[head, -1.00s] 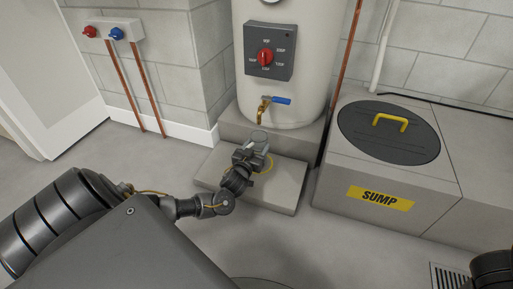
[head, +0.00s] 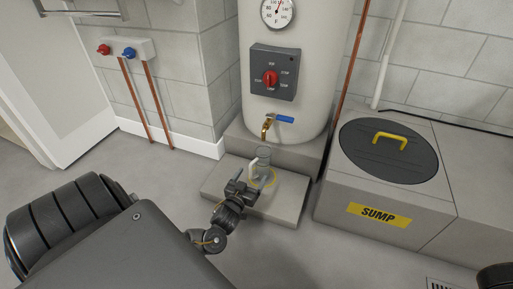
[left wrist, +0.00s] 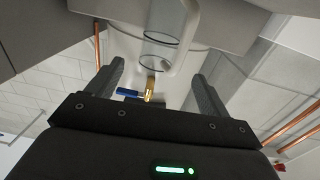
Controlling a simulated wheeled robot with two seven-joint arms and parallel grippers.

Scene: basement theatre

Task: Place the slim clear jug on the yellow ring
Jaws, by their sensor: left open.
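The slim clear jug (head: 264,158) stands upright on the low grey slab below the tank's tap. My right gripper is out of view.
The low slab (head: 284,206) sits before the tank's plinth. The brass tap with blue lever (head: 283,118) hangs above and behind the jug. The sump box (head: 362,190) stands right of the slab. Floor is clear in front.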

